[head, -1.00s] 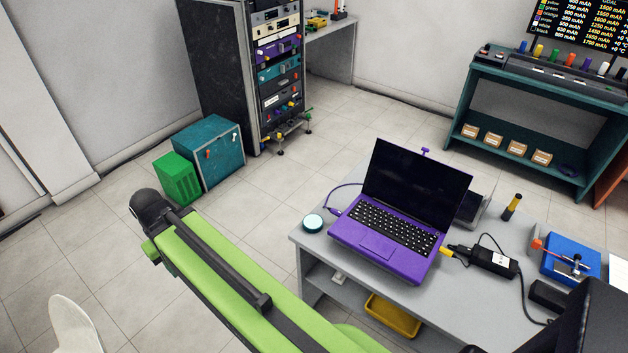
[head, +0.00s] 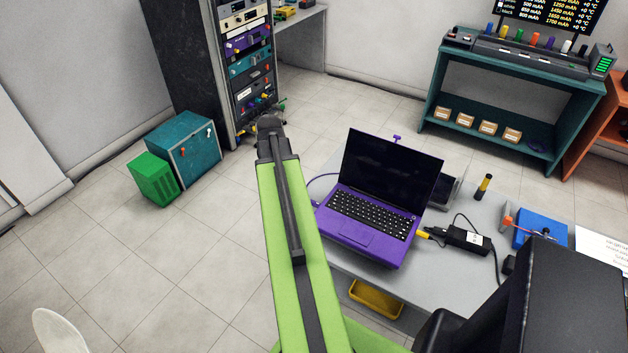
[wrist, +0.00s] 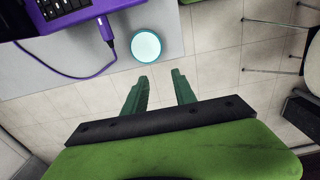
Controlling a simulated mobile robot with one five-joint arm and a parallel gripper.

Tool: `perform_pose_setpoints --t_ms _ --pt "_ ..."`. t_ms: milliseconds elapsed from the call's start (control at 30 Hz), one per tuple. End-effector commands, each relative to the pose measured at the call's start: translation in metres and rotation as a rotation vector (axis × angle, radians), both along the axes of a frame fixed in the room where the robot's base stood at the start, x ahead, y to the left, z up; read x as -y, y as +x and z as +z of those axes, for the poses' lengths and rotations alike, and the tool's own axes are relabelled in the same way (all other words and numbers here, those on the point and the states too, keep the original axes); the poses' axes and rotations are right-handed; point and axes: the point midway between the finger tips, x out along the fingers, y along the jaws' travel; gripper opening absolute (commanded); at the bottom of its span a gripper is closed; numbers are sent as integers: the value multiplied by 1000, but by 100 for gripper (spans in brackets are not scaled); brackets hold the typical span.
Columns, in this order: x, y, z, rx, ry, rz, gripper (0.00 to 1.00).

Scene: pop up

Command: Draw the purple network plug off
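The purple network plug (wrist: 106,30) sits at the side edge of the purple laptop (wrist: 75,12), with its thin purple cable running down and curving left in the wrist view. In the head view the laptop (head: 372,205) stands open on the grey table, and the purple cable (head: 322,176) loops out on its left; my arm partly covers that side. My gripper (wrist: 160,80) is open and empty, two green fingers apart, over the floor beyond the table edge. The plug lies up and left of the fingers. The fingers do not show in the head view.
A round teal-rimmed disc (wrist: 146,45) lies on the table near its corner, between plug and gripper. A black power brick (head: 466,239) with a yellow plug (head: 424,234) is right of the laptop. Teal and green boxes (head: 153,178) stand on the floor at left.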

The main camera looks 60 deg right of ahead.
Motion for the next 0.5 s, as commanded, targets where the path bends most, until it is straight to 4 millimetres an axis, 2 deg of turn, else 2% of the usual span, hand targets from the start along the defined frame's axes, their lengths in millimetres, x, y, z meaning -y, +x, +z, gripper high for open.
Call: perform_pose_setpoints --t_ms 33,100,200,300,500 --pt "29 -25 4 0 0 -13 33" --pt "55 -52 5 0 0 -10 33" --pt "76 -78 6 0 0 -6 33" --pt "84 -88 6 0 0 -3 33" --pt "84 -89 2 0 0 -2 33"
